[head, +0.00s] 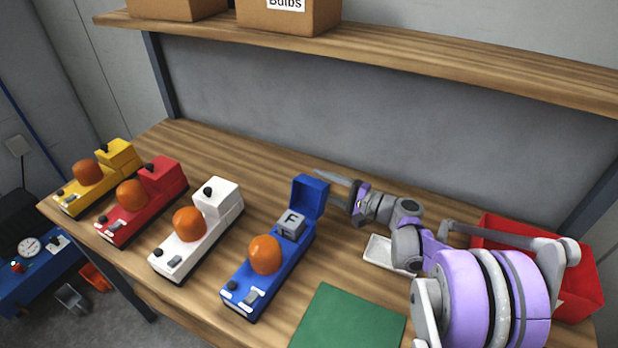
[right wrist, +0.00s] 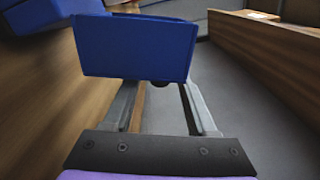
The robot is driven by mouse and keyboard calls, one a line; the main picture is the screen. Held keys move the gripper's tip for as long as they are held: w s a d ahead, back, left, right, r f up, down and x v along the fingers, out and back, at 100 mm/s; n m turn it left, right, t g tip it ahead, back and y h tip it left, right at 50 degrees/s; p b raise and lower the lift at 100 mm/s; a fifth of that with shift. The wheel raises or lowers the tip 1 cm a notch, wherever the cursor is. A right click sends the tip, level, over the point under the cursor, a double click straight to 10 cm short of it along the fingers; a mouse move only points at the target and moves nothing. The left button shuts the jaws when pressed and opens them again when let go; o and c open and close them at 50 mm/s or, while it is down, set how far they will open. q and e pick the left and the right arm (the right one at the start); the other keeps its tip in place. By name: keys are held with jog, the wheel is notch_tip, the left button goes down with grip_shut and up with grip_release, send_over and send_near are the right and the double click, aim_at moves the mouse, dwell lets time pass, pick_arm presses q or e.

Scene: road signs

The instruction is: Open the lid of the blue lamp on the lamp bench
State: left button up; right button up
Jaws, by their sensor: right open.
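The blue lamp (head: 272,268) stands on the wooden lamp bench (head: 185,140), with an orange dome at its front. Its blue lid (head: 310,195) stands raised at the far end, and a grey block marked F (head: 291,223) shows in the opened compartment. In the right wrist view the lid (right wrist: 135,48) fills the upper middle and hides the fingertips. My right gripper (head: 332,177) is open, just right of and behind the raised lid; its fingers (right wrist: 163,105) are spread with nothing between them. I cannot tell if they touch the lid. My left gripper is not in view.
White (head: 200,235), red (head: 140,205) and yellow (head: 98,180) lamps stand to the left, lids down. A pale tray (head: 380,252), a green mat (head: 345,320) and a red bin (head: 590,275) lie near my right arm. A shelf (head: 420,50) with cardboard boxes (head: 285,18) overhangs the bench.

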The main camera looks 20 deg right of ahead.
aim_at(308, 178)
jog(key=x, duration=0.4)
jog(key=shift+w+a, duration=0.1)
grip_shut()
dwell(1.4)
